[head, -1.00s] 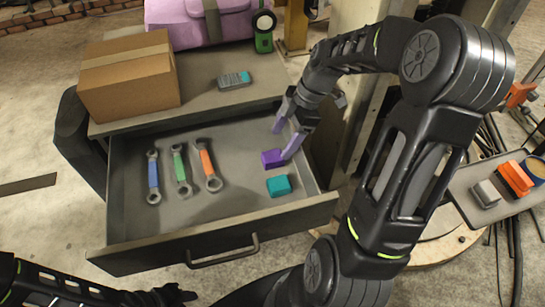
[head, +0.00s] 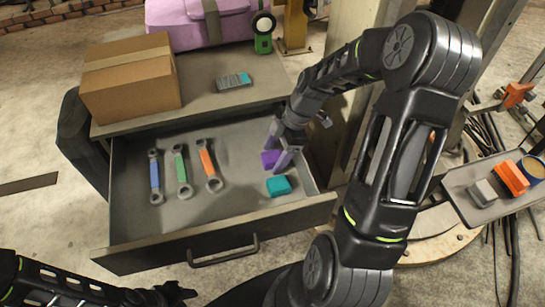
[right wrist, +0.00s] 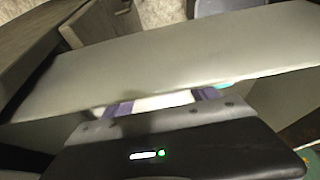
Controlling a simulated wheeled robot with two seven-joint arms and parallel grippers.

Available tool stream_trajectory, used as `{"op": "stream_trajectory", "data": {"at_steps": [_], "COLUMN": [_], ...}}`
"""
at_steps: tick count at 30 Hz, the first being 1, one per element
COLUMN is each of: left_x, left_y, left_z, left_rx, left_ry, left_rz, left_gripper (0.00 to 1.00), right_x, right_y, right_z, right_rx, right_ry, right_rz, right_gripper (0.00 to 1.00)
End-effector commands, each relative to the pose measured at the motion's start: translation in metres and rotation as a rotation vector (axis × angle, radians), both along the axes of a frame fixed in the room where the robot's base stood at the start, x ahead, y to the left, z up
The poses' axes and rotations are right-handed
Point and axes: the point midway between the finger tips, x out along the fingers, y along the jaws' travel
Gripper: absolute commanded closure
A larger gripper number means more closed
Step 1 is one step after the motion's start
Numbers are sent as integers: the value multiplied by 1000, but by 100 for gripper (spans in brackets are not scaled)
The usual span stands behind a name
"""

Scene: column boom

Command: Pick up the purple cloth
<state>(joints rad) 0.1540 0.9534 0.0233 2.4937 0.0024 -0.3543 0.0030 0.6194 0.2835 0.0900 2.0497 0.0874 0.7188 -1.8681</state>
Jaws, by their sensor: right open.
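The purple cloth (head: 268,159) is a small folded block lying on the drawer floor, towards the right side, in the head view. My right gripper (head: 277,146) is open, with its fingers pointing down over the drawer. One fingertip overlaps the cloth's right edge in the picture and the other appears just behind it. I cannot tell whether they touch it. In the right wrist view, parts of both fingers show beyond the gripper body, and I cannot make out the cloth there. My left gripper (head: 182,292) is at the bottom edge of the head view, outside the drawer, its jaws unclear.
The open drawer (head: 165,246) also holds a teal block (head: 278,185) just in front of the cloth, and blue, green and orange wrenches (head: 181,170) on the left. A cardboard box (head: 131,78) and a small grey device (head: 233,82) sit on the top. The drawer's right wall is close.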

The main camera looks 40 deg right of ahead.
Motion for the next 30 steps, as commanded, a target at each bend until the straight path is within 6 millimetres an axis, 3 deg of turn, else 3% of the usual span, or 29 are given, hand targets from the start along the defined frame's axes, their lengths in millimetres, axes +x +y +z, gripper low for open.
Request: {"op": "stream_trajectory", "data": {"at_steps": [14,30], "left_x": [0,0], "left_y": [0,0], "left_z": [0,0], "left_rx": [0,0], "left_ry": [0,0], "left_rz": [0,0], "left_gripper": [67,67], "right_x": [0,0], "right_y": [0,0], "right_z": [0,0], "right_rx": [0,0], "right_ry": [0,0], "right_rz": [0,0], "right_gripper": [34,78]}}
